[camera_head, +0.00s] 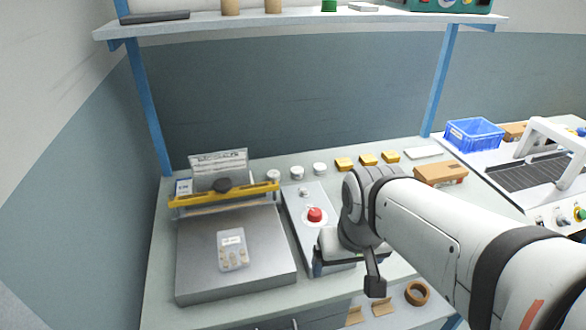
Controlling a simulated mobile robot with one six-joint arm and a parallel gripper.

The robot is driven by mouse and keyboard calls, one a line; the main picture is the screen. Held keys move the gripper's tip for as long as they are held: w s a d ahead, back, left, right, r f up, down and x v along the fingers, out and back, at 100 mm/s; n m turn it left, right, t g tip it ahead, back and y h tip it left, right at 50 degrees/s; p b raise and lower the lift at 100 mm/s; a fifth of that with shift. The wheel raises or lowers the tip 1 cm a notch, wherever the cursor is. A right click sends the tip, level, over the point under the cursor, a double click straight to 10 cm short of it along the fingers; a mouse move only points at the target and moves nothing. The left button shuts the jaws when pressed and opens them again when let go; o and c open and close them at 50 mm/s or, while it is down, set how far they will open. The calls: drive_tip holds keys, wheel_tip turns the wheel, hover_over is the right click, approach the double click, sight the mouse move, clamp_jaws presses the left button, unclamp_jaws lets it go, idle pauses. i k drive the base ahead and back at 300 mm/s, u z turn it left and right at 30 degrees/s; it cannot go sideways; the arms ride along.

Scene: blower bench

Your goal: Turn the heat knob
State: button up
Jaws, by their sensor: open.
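I cannot clearly pick out the heat knob; a knob on the part of the grey panel (296,222) behind my gripper would be hidden. That panel lies on the bench and carries a red push button (315,215). A small light part (303,192) shows near its far end. My gripper (346,272) is over the near right part of the panel, to the right of and nearer than the red button. Its fingers point down and stand apart with nothing seen between them. Whether the fingers touch the panel cannot be told.
A grey flat machine (200,255) with a yellow bar (225,195) stands left, a blister pack (232,250) on it. White jars (297,173), yellow blocks (368,159) and a brown box (440,173) line the back. Right are a blue crate (473,136) and another machine (535,175).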

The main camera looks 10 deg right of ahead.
sight(314, 215)
drive_tip(key=k, duration=1.25)
drive_tip(key=z, duration=0.3)
drive_tip(key=i, duration=1.7)
drive_tip(key=u, duration=0.55)
